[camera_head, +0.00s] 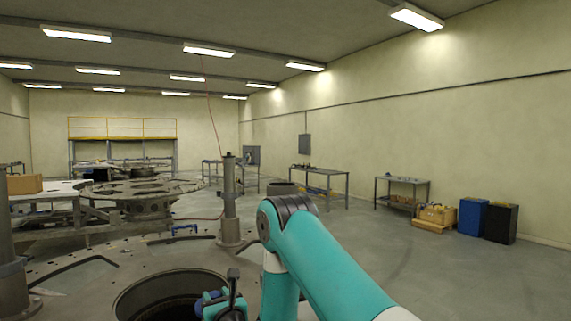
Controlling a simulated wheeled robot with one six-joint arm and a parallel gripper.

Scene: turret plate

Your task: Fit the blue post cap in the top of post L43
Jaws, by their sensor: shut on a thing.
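A grey upright post (229,200) stands on a flanged foot near the middle, with a narrower dark piece at its top. Another thick grey post (8,225) is cut off by the left edge. I cannot read a label on either, so I cannot tell which is L43. My gripper (233,274) is at the bottom centre, small and dark, in front of the round opening and well below the near post's top. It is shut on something.
A large round opening (170,290) lies in the plate (90,255) below my gripper. A round frame with holes (140,188) stands at left. Workbenches (320,171) and blue and black bins (473,217) stand at right. The right floor is mostly clear.

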